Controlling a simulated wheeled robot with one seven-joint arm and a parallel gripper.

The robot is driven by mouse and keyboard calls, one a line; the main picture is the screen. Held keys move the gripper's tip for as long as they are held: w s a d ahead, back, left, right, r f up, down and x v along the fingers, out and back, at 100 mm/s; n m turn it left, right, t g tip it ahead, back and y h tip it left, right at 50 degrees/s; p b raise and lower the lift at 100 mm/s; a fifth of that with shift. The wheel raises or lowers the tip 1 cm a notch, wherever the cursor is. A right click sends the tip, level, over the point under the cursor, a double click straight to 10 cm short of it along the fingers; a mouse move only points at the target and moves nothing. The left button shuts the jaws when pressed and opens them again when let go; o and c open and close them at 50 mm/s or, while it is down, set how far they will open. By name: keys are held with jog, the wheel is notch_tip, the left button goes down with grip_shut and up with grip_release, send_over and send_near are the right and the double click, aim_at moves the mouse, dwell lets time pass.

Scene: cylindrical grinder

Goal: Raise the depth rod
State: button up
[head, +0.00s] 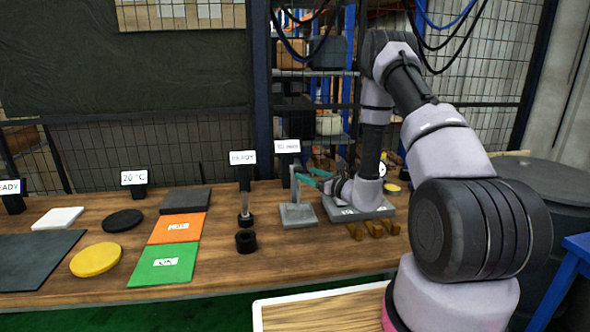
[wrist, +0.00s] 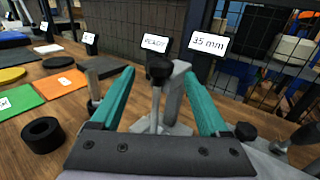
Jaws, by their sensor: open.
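The depth rod (wrist: 156,106) is a thin upright grey rod topped by a round black knob (wrist: 159,69), in the middle of the wrist view. It stands at a grey metal stand (wrist: 175,95), whose flat base (head: 297,215) shows on the bench in the head view. My gripper (wrist: 159,76), with teal fingers, is open. In the wrist view its fingers lie left and right of the knob with gaps on both sides. In the head view my gripper (head: 307,177) reaches the stand from the right. The rod's lower end is hidden behind my gripper's dark body.
A "35 mm" sign (wrist: 209,43) and a "READY" sign (wrist: 155,43) stand behind. A black ring (head: 246,242) and a slim upright tool (head: 245,205) stand left of the stand. A grey plate (head: 375,210) lies under my wrist at right. Green (head: 163,265) and orange (head: 177,228) mats lie left.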

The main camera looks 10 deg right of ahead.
jog(key=x, duration=0.8)
jog(key=shift+c, duration=0.3)
grip_shut()
dwell(0.9)
jog(key=shift+r, duration=0.1)
